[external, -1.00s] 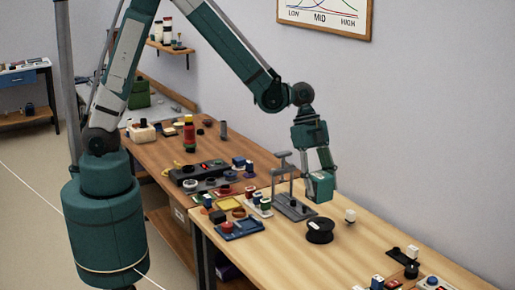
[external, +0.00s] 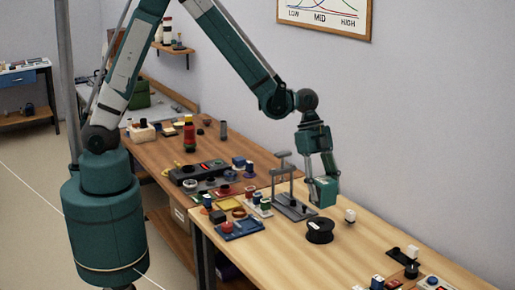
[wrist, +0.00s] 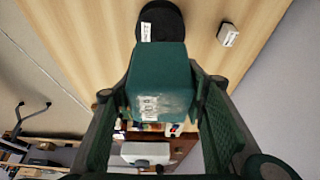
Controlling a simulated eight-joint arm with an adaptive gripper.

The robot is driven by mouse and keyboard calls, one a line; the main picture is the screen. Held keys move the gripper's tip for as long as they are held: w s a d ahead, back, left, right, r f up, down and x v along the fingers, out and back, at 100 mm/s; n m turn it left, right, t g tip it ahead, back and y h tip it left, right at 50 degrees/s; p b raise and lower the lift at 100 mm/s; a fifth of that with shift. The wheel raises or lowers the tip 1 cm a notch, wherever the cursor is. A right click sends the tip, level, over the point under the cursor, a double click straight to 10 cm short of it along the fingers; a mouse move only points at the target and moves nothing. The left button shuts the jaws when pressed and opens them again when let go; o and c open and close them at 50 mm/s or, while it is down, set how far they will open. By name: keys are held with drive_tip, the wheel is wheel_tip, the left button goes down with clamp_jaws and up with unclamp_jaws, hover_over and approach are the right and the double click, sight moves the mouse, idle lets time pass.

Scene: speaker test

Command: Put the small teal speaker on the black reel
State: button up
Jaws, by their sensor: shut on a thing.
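The small teal speaker (external: 323,191) is a box held between the fingers of my gripper (external: 322,178). In the wrist view the speaker (wrist: 162,80) sits between the two finger pads of my gripper (wrist: 165,115), with a worn pale label on its near face. The black reel (external: 319,231) lies flat on the light wooden table, with a white label on its side. In the external view the speaker is above the reel's level, just behind it. In the wrist view the reel (wrist: 170,14) shows beyond the speaker, partly hidden by it.
A grey stand (external: 291,205) with an upright post is close to the left of the speaker. A small white block (external: 350,215) stands right of the reel. A blue tray (external: 238,230) and coloured parts lie at left. The table right of the reel is mostly clear.

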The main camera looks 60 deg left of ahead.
drive_tip(key=shift+f, duration=1.75)
drive_tip(key=shift+f, duration=2.05)
drive_tip(key=shift+f+b, duration=0.2)
drive_tip(key=shift+b, duration=0.2)
drive_tip(key=o, duration=1.2)
drive_tip(key=shift+r, duration=0.15)
drive_tip(key=p+v, duration=0.1)
drive_tip(key=v, duration=1.1)
drive_tip(key=shift+a, duration=0.1)
